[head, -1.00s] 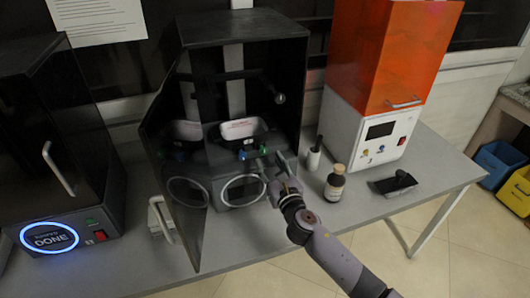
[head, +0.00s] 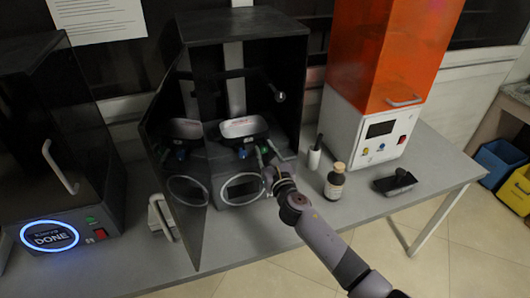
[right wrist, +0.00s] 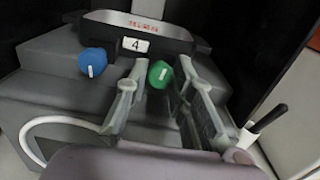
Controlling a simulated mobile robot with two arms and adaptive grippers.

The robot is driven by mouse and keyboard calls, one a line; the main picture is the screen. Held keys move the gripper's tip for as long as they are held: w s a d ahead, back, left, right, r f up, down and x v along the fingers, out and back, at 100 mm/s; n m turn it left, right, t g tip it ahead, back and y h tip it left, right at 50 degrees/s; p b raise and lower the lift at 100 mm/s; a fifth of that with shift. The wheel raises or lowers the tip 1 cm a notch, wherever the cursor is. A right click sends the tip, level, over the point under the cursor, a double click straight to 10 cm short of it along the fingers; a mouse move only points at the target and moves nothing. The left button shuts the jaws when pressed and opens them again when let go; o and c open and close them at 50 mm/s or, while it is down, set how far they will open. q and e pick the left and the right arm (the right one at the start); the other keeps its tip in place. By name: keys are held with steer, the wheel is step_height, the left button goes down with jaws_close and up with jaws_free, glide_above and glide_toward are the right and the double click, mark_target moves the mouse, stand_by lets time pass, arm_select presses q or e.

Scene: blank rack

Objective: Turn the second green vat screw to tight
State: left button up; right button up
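The green screw (right wrist: 160,74) sits at the front of the black vat (right wrist: 190,46) in the right wrist view, with a white mark on its face. A blue screw (right wrist: 92,62) is to its left. Between and above them is a label with the number 4 (right wrist: 134,44). My right gripper (right wrist: 161,72) is open, one finger on each side of the green screw, with small gaps visible. In the head view my right gripper (head: 268,158) is at the front of the open black printer (head: 290,75), partly hiding the green screw. My left gripper is not in view.
The printer's dark door (head: 172,190) stands open to the left. An orange-topped machine (head: 385,50) is at right, a machine reading DONE (head: 50,236) at left.

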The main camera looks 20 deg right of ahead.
jaws_close()
